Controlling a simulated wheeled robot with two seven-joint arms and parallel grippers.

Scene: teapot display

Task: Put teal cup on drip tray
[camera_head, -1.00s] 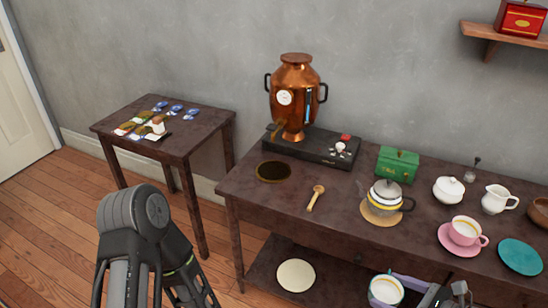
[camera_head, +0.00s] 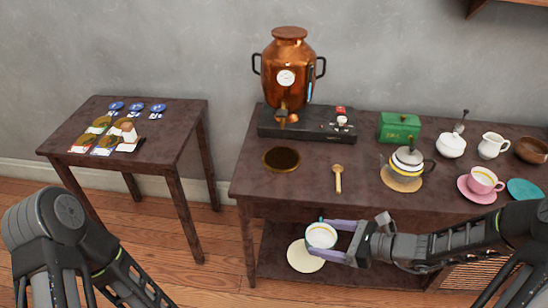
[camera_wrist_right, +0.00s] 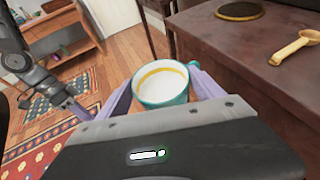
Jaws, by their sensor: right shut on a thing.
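The teal cup (camera_head: 320,236) has a white inside with a yellow band. My right gripper (camera_head: 335,243) is shut on it and holds it upright in front of the table's front edge. In the right wrist view the teal cup (camera_wrist_right: 162,84) sits between the purple fingers. The drip tray (camera_head: 281,159) is a dark round disc with a gold rim on the tabletop, in front of the copper urn. It is empty and lies beyond the cup, up and left in the head view. My left gripper (camera_wrist_right: 76,108) shows small in the right wrist view; its opening is unclear.
The copper urn (camera_head: 290,70) stands on a black base behind the tray. A wooden spoon (camera_head: 337,179) and a teapot (camera_head: 407,160) on a round mat are to the right. A cream disc (camera_head: 303,262) is on the lower shelf. The tabletop left of the tray is clear.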

